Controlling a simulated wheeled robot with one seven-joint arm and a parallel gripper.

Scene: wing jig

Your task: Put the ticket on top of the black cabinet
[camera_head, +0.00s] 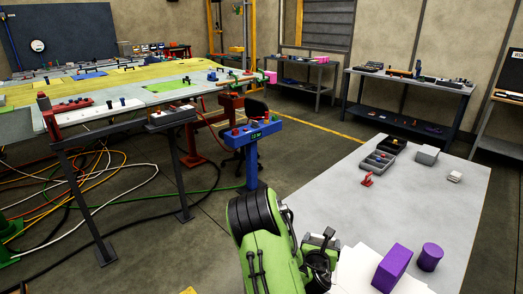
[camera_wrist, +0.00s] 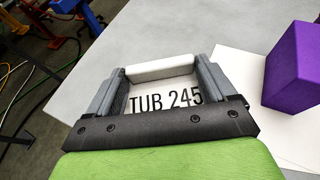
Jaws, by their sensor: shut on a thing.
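The white ticket (camera_wrist: 160,70), with a thick pale far edge, sits between the two grey fingers of my gripper (camera_wrist: 158,82) in the wrist view. A white face with the black letters "TUB 245" shows between the fingers; the gripper's dark palm hides its near edge. My gripper is shut on the ticket. In the head view my gripper (camera_head: 320,256) is over the near left part of the grey table, and the ticket cannot be made out there. I cannot pick out a black cabinet in either view.
Dark bins (camera_head: 378,160), a grey box (camera_head: 427,155) and a small red item (camera_head: 367,180) stand farther back. The table's middle is clear.

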